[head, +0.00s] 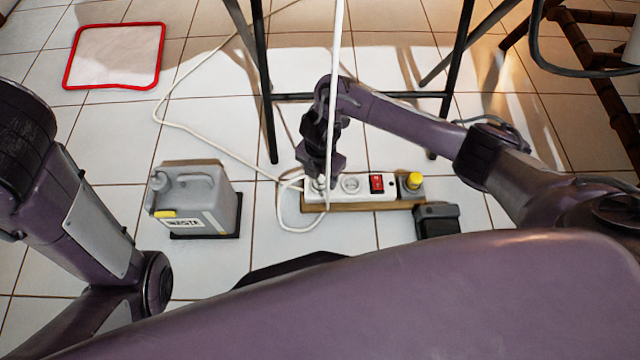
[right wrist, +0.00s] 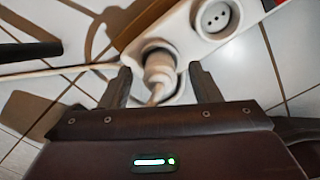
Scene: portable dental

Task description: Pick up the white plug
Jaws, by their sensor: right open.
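The white plug (right wrist: 158,66) sits in the left-end socket of a white power strip (right wrist: 190,42), with its white cord coming off it toward the camera. In the head view the strip (head: 334,188) lies on the floor on a wooden board, and my right gripper mostly hides the plug. My right gripper (head: 319,176) reaches down over that end of the strip. In the right wrist view its open fingers (right wrist: 160,84) stand on either side of the plug, with gaps visible. My left arm shows at the left, but its gripper is out of view.
The strip has a free socket (head: 351,185), a red switch (head: 376,183) and a yellow knob (head: 414,180) beside it. A grey jug (head: 207,197) stands left, a black box (head: 437,220) right. Dark metal legs (head: 264,100) rise behind. A red-rimmed mat (head: 117,26) lies far left.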

